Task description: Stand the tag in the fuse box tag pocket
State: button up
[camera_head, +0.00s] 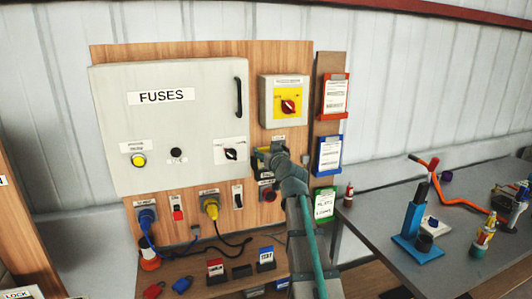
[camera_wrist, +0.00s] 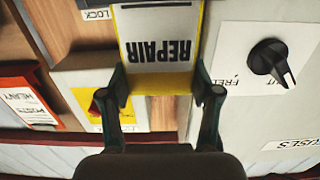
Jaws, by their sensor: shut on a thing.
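My gripper (camera_wrist: 163,90) is shut on a yellow-edged tag (camera_wrist: 158,52) with a white face that reads REPAIR, upside down in the wrist view. The fingers hold its two sides near one end; its far end runs out of the picture. In the head view, my gripper (camera_head: 268,158) is in front of the board, just right of the fuse box's lower right corner, and mostly hides the tag. The grey fuse box (camera_head: 205,115), labelled FUSES, has a shut door; its face with a black rotary switch (camera_wrist: 270,62) is beside the tag in the wrist view. I cannot make out the tag pocket.
A red tag (camera_head: 215,267) and a blue tag (camera_head: 265,253) stand on the shelf below, with a dark holder (camera_head: 242,271) between. A yellow-and-red switch box (camera_head: 284,101) and card holders (camera_head: 335,95) are to the right. The right bench (camera_head: 385,225) carries tools.

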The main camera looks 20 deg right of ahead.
jog(key=o, duration=1.1)
